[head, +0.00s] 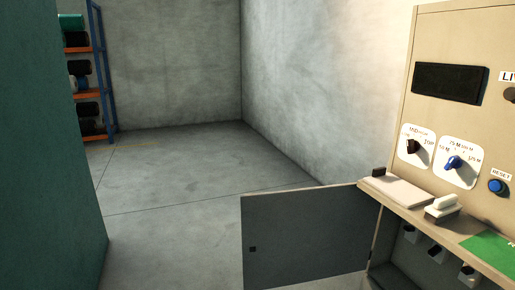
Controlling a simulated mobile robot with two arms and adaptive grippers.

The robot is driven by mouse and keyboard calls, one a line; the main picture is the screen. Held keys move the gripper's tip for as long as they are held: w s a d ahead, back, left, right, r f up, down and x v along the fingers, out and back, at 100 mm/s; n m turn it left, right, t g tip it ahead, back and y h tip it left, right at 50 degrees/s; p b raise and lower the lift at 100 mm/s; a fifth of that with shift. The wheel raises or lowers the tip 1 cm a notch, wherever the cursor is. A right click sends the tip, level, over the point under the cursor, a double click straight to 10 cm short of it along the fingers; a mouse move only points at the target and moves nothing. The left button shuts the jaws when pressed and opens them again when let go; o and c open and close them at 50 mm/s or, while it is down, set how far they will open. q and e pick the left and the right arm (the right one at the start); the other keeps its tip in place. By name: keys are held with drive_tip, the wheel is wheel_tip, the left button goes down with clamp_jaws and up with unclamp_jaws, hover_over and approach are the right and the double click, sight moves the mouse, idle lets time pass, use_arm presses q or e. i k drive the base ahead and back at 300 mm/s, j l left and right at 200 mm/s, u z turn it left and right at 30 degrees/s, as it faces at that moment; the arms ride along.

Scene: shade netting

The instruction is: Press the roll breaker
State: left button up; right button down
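A beige control cabinet (440,30) stands at the right. Its grey lower door (305,240) hangs open to the left. In the compartment behind it are small switch-like parts: one (410,234) at the left, a dark one (436,250) in the middle and one (467,275) with a yellowish part nearer me. I cannot read any label on them, so I cannot tell which is the roll breaker. The lower part of the compartment is cut off by the picture edge. Neither of my grippers is in view.
The panel has a dark display (450,82), a black knob (413,147), a blue knob (453,163) and a blue reset button (497,187). A white-handled object (442,208) is on the ledge. A teal surface (45,170) blocks the left. The floor (180,190) between is clear.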

sight(436, 249)
drive_tip(key=i+j+z, duration=0.15)
drive_tip(key=i+z, duration=0.2)
drive_tip(key=i+j+z, duration=1)
drive_tip(key=j+z, duration=0.35)
drive_tip(key=j, duration=0.15)
drive_tip(key=i+j+z, duration=0.2)
drive_tip(key=j+z, duration=0.15)
drive_tip(key=j, duration=0.2)
drive_tip(key=j+z, duration=0.35)
drive_tip(key=j, duration=0.15)
drive_tip(key=j+z, duration=0.35)
drive_tip(key=j, duration=0.25)
drive_tip(key=k+j+z, duration=0.2)
drive_tip(key=j, duration=0.15)
drive_tip(key=k+j+z, duration=0.2)
drive_tip(key=j, duration=0.15)
drive_tip(key=k+j+z, duration=0.2)
drive_tip(key=j, duration=0.15)
